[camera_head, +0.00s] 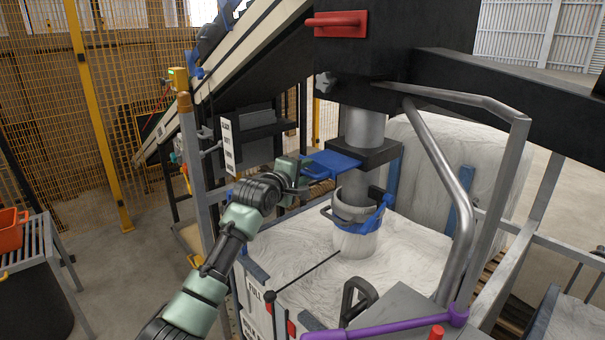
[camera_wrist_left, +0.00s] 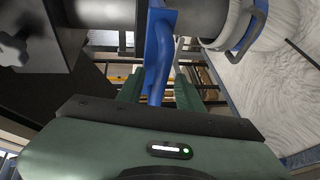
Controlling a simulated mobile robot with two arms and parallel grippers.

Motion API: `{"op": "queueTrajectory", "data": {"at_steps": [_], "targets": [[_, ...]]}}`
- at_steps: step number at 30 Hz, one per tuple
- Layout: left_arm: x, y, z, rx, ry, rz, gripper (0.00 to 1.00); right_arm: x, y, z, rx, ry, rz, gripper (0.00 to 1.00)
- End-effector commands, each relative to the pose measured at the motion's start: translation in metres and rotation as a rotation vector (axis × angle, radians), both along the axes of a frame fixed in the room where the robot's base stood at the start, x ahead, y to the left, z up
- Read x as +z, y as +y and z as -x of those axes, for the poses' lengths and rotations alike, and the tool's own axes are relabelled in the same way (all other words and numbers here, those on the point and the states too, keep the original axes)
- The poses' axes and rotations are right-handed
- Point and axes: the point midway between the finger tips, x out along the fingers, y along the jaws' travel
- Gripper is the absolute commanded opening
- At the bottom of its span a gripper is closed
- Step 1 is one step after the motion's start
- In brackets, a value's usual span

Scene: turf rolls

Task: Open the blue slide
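The blue slide (camera_head: 335,163) is a flat plate with a handle, set in a black collar under the metal spout (camera_head: 364,127). Its handle points toward the left. My left gripper (camera_head: 297,180) is at the handle end. In the left wrist view the blue handle (camera_wrist_left: 158,62) runs down between the two green fingers of my left gripper (camera_wrist_left: 160,92). The fingers stand apart on either side of it, with a narrow gap showing at the right. Their far contact is partly hidden. My right gripper is not in view.
A white bulk bag (camera_head: 300,235) hangs below the spout, its neck held by a blue strap (camera_head: 378,215). A bent grey pipe (camera_head: 450,170) and a purple bar (camera_head: 390,325) stand at the right.

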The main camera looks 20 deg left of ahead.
Motion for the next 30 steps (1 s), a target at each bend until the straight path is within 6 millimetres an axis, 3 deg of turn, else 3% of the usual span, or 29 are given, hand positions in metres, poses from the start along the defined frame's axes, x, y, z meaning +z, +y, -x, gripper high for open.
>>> {"op": "queueTrajectory", "data": {"at_steps": [5, 18, 30], "targets": [[0.001, 0.002, 0.012, -0.001, -0.002, 0.001, 0.36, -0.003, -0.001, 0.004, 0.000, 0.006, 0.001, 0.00], [0.011, 0.013, 0.069, 0.000, 0.001, 0.001, 0.36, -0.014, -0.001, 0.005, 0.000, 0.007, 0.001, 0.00], [0.013, 0.015, 0.075, 0.001, 0.002, -0.001, 0.36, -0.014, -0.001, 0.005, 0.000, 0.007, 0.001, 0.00]]}}
